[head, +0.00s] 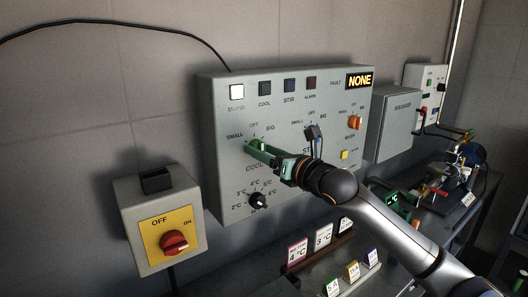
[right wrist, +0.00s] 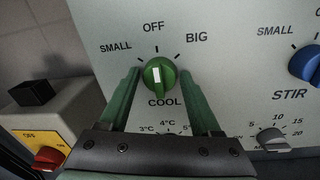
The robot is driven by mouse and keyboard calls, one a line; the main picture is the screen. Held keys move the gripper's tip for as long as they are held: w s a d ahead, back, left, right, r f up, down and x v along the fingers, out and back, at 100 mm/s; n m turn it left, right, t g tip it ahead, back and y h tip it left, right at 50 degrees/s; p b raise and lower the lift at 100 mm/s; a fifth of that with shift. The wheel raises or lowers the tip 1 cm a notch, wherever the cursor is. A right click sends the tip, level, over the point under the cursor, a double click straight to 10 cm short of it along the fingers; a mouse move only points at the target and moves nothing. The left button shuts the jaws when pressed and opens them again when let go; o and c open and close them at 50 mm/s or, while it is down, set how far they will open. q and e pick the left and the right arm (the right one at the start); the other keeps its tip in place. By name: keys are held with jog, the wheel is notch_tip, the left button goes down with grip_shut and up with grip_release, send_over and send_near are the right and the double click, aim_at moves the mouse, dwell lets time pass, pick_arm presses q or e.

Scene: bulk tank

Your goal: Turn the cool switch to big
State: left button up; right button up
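The cool switch is a green knob (right wrist: 160,77) on the grey control panel (head: 225,105). In the right wrist view its white mark points up at OFF, between SMALL on the left and BIG (right wrist: 197,37) on the right. My right gripper (right wrist: 159,78) is open, with one green finger on each side of the knob and a small gap visible on both sides. In the head view my right gripper (head: 263,150) reaches the panel from the lower right and mostly hides the knob. My left gripper is not in view.
A blue stir switch (right wrist: 305,63) is right of the cool switch. A black temperature dial (head: 258,200) is below. A box with a red rotary switch (head: 174,243) is at the lower left. Small cards (head: 298,252) stand below the panel.

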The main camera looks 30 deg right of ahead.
grip_shut()
dwell(0.4)
jog(key=shift+m+p, duration=0.8)
jog(key=m+p, duration=0.1)
jog(key=m, duration=0.1)
jog(key=shift+m+p, duration=0.3)
jog(key=shift+f+m+t+p, duration=0.15)
jog(key=shift+m+p, duration=0.45)
jog(key=shift+m, duration=0.9)
jog(key=shift+m+t+p, duration=0.15)
jog(key=shift+m+p, duration=0.4)
jog(key=shift+m, duration=0.95)
